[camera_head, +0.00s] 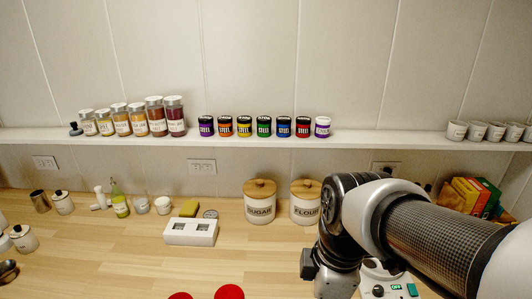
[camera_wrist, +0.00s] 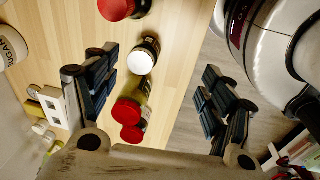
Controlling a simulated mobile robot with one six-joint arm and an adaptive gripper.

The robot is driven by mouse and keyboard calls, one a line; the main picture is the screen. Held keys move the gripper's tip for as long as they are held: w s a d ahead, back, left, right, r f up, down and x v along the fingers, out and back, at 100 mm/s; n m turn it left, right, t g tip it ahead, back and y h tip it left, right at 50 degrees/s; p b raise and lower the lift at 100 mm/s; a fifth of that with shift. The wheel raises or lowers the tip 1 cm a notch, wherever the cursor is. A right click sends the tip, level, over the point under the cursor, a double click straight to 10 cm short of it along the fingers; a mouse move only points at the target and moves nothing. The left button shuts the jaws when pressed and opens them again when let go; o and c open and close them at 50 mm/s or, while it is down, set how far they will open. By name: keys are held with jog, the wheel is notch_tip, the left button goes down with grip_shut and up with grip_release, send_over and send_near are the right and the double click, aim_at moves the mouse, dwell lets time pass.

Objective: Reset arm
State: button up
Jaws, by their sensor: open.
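My arm shows in the head view at the lower right. It is bent over the wooden counter (camera_head: 115,265), in front of the flour canister (camera_head: 306,207). My gripper (camera_wrist: 158,68) shows in the wrist view with its two dark padded fingers spread wide apart and nothing held between them. Beyond the gap, a bottle with a white cap (camera_wrist: 142,60) and bottles with red caps (camera_wrist: 127,110) stand on the counter, apart from the fingers. The fingertips cannot be made out in the head view.
A wall shelf (camera_head: 390,141) holds spice jars (camera_head: 155,115) and small colored jars (camera_head: 264,127). A sugar canister (camera_head: 259,205) and a white block (camera_head: 190,233) stand on the counter. Boxes (camera_head: 470,195) are behind my arm. The counter's left front is fairly clear.

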jog(key=s+d+r+m+t, duration=0.1)
jog(key=s+m, duration=0.3)
jog(key=m, duration=0.4)
jog(key=s+d+r+m+t, duration=0.1)
jog(key=s+d+m+t, duration=0.1)
jog(key=m, duration=0.7)
jog(key=s+d, duration=0.1)
jog(key=s, duration=0.1)
jog(key=shift+s+d+h, duration=0.3)
jog(key=shift+s+d, duration=0.05)
jog(key=shift+d, duration=0.05)
